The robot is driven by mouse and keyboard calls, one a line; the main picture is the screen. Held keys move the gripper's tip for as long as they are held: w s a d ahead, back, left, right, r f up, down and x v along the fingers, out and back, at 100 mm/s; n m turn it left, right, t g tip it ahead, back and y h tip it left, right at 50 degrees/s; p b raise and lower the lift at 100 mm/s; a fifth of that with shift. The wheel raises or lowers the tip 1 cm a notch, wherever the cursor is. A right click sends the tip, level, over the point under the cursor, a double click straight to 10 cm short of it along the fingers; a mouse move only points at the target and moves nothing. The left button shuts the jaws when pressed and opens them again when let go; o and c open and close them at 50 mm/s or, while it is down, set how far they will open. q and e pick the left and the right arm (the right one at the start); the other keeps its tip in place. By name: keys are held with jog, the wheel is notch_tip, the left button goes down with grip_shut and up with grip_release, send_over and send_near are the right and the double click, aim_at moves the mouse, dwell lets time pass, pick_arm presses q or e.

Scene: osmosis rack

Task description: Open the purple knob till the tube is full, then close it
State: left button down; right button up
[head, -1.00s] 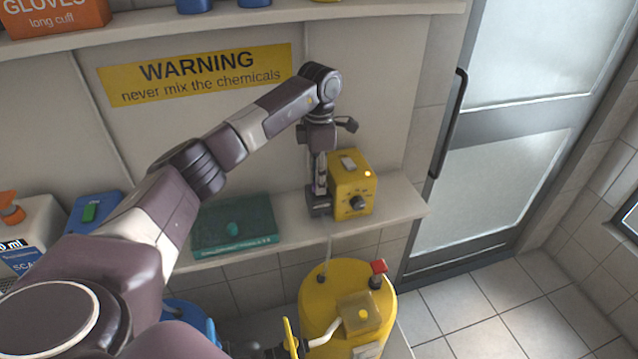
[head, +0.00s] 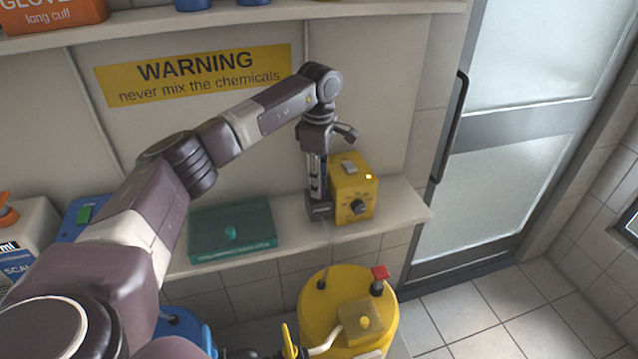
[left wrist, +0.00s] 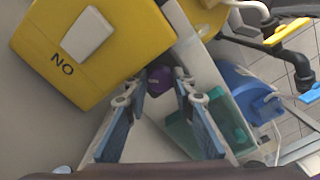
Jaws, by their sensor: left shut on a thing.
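The purple knob (left wrist: 158,80) shows in the left wrist view, just beyond and between my left fingertips. My left gripper (left wrist: 163,88) points down at it, its two blue-grey fingers converging on the knob's sides, and it is shut on the knob. In the head view my left gripper (head: 319,208) is low at the shelf edge, left of a yellow box with a black dial (head: 353,195). The knob is hidden there behind the gripper. I cannot make out the tube or its fill level. My right gripper is not in view.
The yellow box is close beside my left gripper. A teal case (head: 233,232) lies on the white shelf (head: 290,226) to the left. Below stands a yellow tank (head: 318,300) with a red-topped fitting (head: 380,272). A glass door (head: 500,150) is at the right.

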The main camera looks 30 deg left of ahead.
pick_arm(q)
jog(key=shift+r, duration=0.1)
jog(key=c, duration=1.6)
grip_release()
notch_tip(320, 180, up, 8)
jog(key=shift+f, duration=0.25)
jog(key=shift+r, duration=0.2)
